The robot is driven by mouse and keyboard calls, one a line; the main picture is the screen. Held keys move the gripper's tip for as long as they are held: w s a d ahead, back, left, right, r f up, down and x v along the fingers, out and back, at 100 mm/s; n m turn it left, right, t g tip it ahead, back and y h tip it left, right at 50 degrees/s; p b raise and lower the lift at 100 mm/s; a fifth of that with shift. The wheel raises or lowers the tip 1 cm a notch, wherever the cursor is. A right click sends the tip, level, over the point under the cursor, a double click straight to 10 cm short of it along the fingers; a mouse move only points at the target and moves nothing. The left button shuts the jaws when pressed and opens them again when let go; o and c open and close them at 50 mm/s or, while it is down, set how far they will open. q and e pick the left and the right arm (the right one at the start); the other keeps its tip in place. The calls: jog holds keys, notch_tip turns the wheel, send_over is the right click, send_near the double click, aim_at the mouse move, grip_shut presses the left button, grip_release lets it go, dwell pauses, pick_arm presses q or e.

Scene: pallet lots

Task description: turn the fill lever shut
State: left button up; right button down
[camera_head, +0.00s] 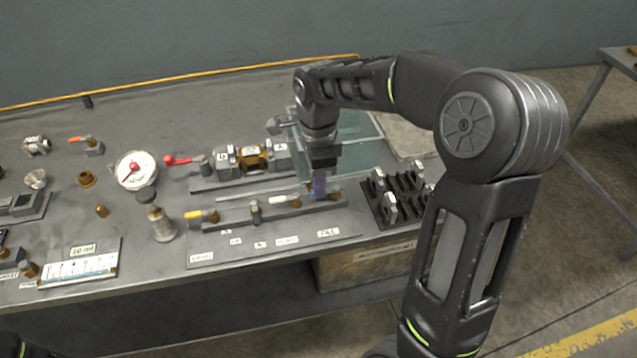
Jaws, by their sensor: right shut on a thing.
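A grey valve manifold bar (275,213) lies along the front of the bench on a plate with small white labels. The rightmost label (328,232) seems to read FILL. Above it, at the bar's right end, is a small bluish-purple lever (320,185) beside a brass fitting (336,194). My right gripper (321,178) points down over this lever and is shut on it; the fingers hide much of it, so its exact angle is unclear. My left gripper is out of view.
A dial gauge (136,169) and a brass-topped cylinder (160,224) stand to the left. A red-knobbed valve assembly (228,164) lies behind the bar. A black rack (404,200) with metal pieces is close on the right. A clear panel is behind my right gripper.

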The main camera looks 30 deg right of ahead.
jog(key=c, duration=1.5)
grip_release()
jog(key=shift+o, duration=0.2)
